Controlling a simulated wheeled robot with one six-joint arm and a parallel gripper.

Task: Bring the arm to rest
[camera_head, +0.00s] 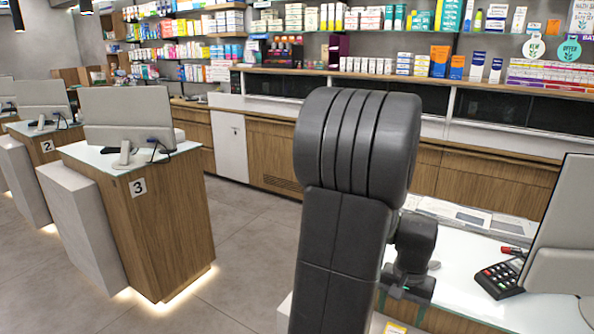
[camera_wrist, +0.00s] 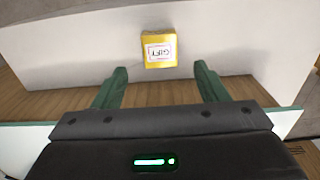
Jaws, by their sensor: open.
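My arm is bent upright in front of the head camera, its large dark link covering the middle of the head view. My gripper (camera_wrist: 161,84) shows in the wrist view with its two green fingers wide apart and nothing between them. In the head view my gripper (camera_head: 406,287) is small and partly hidden behind my arm, near the edge of the glass-topped counter (camera_head: 455,290). A yellow box marked GIFT (camera_wrist: 159,48) lies beyond the fingertips against a white surface, apart from them. A bit of yellow (camera_head: 395,328) shows at the bottom of the head view.
The counter holds a card terminal (camera_head: 499,279), a red-capped item (camera_head: 515,251), a monitor (camera_head: 567,240) and flat leaflets (camera_head: 455,214). Counter 3 (camera_head: 150,225) with its monitor (camera_head: 128,116) stands left. Stocked shelves (camera_head: 400,60) line the back. Floor (camera_head: 245,250) between is clear.

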